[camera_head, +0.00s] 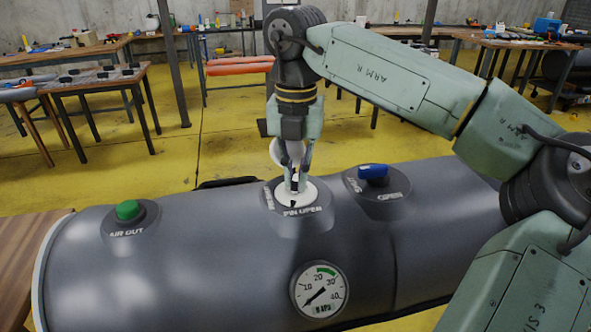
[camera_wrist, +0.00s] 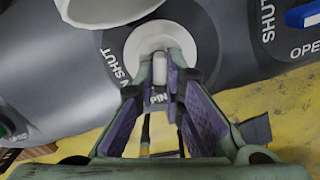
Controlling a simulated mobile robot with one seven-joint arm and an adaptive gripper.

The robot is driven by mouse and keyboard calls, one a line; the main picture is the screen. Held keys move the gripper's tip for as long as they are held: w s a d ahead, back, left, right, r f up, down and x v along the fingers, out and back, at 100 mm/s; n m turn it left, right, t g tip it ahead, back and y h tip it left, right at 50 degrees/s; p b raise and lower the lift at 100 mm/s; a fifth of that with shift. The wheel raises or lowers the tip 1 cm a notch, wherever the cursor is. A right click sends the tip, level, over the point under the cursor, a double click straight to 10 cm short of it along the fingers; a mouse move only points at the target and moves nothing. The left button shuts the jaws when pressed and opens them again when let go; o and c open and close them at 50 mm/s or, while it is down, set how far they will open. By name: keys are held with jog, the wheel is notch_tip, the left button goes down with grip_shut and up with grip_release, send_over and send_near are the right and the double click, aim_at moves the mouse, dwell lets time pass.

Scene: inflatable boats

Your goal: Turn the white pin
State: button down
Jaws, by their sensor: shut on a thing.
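The white pin (camera_wrist: 159,62) stands in a round white seat on the grey inflated tube, with "PIN" lettering and "SHUT" around it. In the head view the white seat (camera_head: 311,192) shows below my gripper (camera_head: 296,183), with "PIN OPEN" in front of it. My gripper points down over the pin. In the wrist view my gripper (camera_wrist: 161,88) has its two purple-padded fingers on either side of the pin, shut on it. The fingers partly hide the pin in the head view. A white round cap (camera_wrist: 105,8) hangs beside the seat.
A blue handle (camera_head: 373,171) marked SHUT and OPEN sits right of the pin. A green knob (camera_head: 128,210) marked AIR OUT is at the left. A pressure gauge (camera_head: 320,290) is on the tube's front. Workbenches (camera_head: 95,78) stand behind, beyond yellow floor.

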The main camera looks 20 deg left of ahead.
aim_at(296, 178)
jog(key=shift+n, duration=2.2)
jog(key=c, duration=1.7)
grip_release()
jog(key=shift+r, duration=0.1)
notch_tip(296, 178, up, 12)
jog(key=shift+f, duration=0.1)
